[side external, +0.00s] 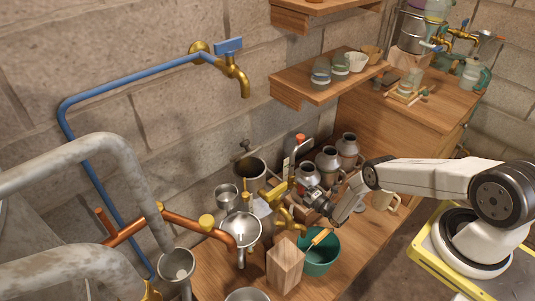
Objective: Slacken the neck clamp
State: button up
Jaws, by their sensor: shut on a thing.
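A small brass-yellow fitting (274,191), which looks like the neck clamp, stands among the metal vessels near the middle of the bench. My gripper (308,195) reaches in from the right, low over the bench, with its fingers close to the right side of this fitting. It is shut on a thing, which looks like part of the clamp. The fingertips are small and partly lost among the brass parts, so the exact grip and how tight the clamp is cannot be told.
Several metal cans (328,160) stand close behind my gripper. A green bucket (321,258), a wooden block (285,266) and a metal funnel (241,231) crowd the front. A copper pipe (185,221) runs at left. A wooden shelf (318,84) hangs above.

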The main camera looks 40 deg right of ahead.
jog(key=o, duration=1)
jog(key=shift+c, duration=0.2)
jog(key=shift+s, duration=0.15)
jog(key=s, duration=0.7)
jog(key=shift+s, duration=0.25)
